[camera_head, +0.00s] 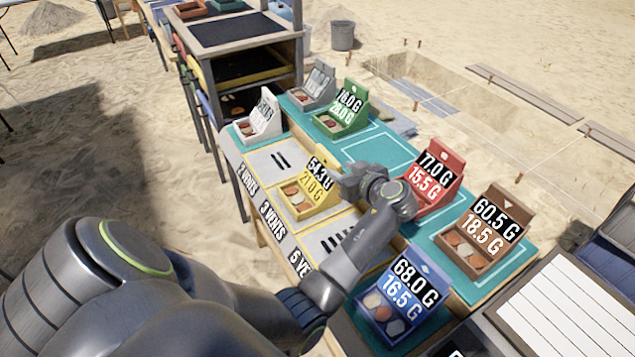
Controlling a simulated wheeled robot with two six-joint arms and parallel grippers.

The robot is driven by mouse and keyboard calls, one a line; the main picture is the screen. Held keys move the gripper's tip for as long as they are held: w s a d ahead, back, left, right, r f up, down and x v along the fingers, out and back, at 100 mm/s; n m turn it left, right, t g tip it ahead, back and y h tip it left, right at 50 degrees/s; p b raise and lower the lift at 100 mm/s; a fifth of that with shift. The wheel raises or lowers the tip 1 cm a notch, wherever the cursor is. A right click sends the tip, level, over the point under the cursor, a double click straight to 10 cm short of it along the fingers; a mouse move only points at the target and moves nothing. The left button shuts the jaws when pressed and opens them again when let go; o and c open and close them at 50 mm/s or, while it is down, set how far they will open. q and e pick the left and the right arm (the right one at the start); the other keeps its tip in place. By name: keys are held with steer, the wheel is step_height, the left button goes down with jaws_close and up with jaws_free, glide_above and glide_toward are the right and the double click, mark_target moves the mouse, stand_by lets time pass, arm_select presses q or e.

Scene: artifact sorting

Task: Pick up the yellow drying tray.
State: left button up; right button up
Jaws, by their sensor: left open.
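The yellow drying tray (318,208) sits on the middle white panel of the table, on the section labelled "3 VENTS". It holds reddish-brown and pale pieces, and its raised back shows "54.3 G" and "21.0 G". My left gripper (350,183) is open, just right of the tray's raised back. The gripper looks very close to the tray's edge; I cannot tell if they touch. My left forearm crosses the table in front of the "5 VENTS" section and hides part of it. My right gripper is out of view.
White (259,122), grey (316,90), green (343,112), red (436,178), brown (483,230) and blue (402,295) trays stand around on the teal mat (382,150). A drawer rack (300,60) stands behind. The outlined mat area behind the gripper is clear.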

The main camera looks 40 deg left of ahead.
mark_target(337, 164)
arm_select(q)
steer(key=shift+w+a, duration=0.1)
steer(key=shift+a, duration=0.15)
steer(key=x, duration=0.1)
steer(key=p+x, duration=0.1)
steer(key=x, duration=0.2)
steer(key=shift+w+a+r+p, duration=0.15)
steer(key=shift+w+a+p, duration=0.15)
steer(key=shift+w+p, duration=0.1)
steer(key=shift+a, duration=0.2)
jaws_close()
